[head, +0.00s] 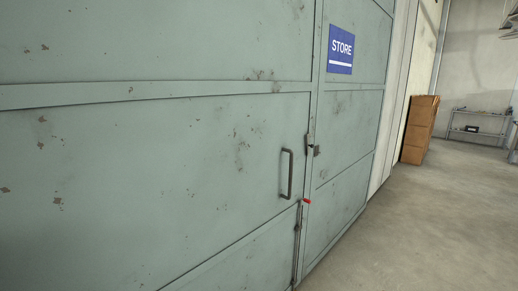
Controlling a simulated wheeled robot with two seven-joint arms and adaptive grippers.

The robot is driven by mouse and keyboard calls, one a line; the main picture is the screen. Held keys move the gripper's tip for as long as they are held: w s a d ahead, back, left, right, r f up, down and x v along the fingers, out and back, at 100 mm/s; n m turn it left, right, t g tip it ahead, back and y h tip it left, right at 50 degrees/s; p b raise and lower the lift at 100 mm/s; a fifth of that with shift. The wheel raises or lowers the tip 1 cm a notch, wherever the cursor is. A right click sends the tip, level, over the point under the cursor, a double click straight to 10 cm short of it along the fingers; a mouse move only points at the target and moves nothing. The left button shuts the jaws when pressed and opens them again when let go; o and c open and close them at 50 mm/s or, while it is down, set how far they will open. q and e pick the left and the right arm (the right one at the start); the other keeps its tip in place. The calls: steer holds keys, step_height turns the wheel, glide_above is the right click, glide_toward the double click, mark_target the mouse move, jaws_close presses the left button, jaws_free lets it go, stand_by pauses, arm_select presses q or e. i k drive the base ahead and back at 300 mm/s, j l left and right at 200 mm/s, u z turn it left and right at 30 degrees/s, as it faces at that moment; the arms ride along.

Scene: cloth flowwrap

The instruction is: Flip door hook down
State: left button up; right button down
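A large grey-green metal door (180,160) with chipped paint fills the left and middle of the head view. A dark vertical pull handle (286,174) is on it near its right edge. A small dark metal latch piece (312,146) sits on the seam to the right of the handle. Below it, a small red-tipped piece (307,201) sticks out at the seam, above a dark vertical rod (298,232). I cannot tell which of these is the hook. Neither of my grippers is in view.
A blue STORE sign (341,49) is on the panel right of the seam. Stacked brown boxes (419,129) stand against the wall farther right, with a metal shelf (478,126) at the back. The concrete floor (420,220) on the right is clear.

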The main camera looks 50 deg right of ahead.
mark_target(312, 147)
steer(key=z, duration=2)
